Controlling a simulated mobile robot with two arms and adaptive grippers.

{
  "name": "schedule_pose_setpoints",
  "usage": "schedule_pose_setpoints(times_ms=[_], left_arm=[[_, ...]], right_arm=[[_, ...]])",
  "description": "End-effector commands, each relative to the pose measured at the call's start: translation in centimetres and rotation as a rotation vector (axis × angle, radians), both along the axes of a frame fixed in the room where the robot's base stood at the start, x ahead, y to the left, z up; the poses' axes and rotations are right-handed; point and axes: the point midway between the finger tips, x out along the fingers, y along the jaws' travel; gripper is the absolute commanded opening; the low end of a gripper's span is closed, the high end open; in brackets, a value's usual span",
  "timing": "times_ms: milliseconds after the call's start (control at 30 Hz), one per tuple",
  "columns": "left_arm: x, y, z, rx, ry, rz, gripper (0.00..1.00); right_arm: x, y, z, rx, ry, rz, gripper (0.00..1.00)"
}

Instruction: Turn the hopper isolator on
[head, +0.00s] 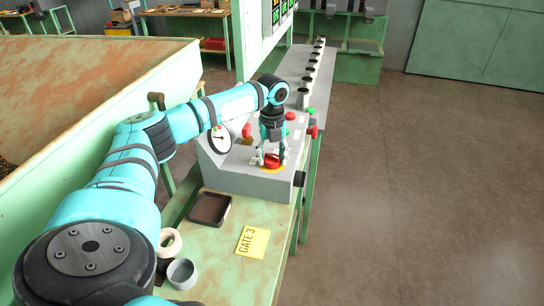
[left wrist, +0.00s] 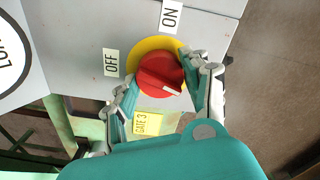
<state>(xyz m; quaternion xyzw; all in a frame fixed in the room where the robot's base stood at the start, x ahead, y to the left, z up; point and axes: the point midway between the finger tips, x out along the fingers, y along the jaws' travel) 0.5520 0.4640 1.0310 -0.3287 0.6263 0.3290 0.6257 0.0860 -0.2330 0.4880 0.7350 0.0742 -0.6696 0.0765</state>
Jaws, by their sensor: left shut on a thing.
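The hopper isolator is a red rotary knob (head: 271,160) on a yellow disc, on the sloped face of a grey control box (head: 235,178). In the left wrist view the red knob (left wrist: 160,75) sits on the yellow disc (left wrist: 134,58), with an OFF label (left wrist: 111,62) to its left and an ON label (left wrist: 171,16) above it. A white mark shows on the knob's lower right; it points at neither label. My left gripper (head: 271,156) is over the knob, its two fingers closed on opposite sides of it. My right gripper is out of view.
A round dial (head: 219,139), a red button (head: 290,116) and other controls sit on the box. A dark tray (head: 210,208), a tape roll (head: 170,242), a grey cup (head: 182,273) and a yellow GATE 3 card (head: 253,242) lie on the green bench. The floor at right is clear.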

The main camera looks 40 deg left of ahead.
Motion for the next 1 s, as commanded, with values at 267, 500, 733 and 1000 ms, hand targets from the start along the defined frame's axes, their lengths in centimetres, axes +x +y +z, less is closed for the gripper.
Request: schedule_pose_setpoints(times_ms=[267,500,733,1000], left_arm=[[0.1,0.0,0.0,0.0,-0.003,-0.261,0.15],[0.1,0.0,0.1,0.0,-0.004,-0.489,0.15],[0.1,0.0,0.1,0.001,-0.003,-0.706,0.15],[0.1,0.0,0.1,0.0,-0.003,-0.936,0.15]], right_arm=[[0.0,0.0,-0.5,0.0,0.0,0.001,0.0],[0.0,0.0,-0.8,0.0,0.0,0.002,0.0],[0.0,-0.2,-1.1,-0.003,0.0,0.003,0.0],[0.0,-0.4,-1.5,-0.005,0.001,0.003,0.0]])
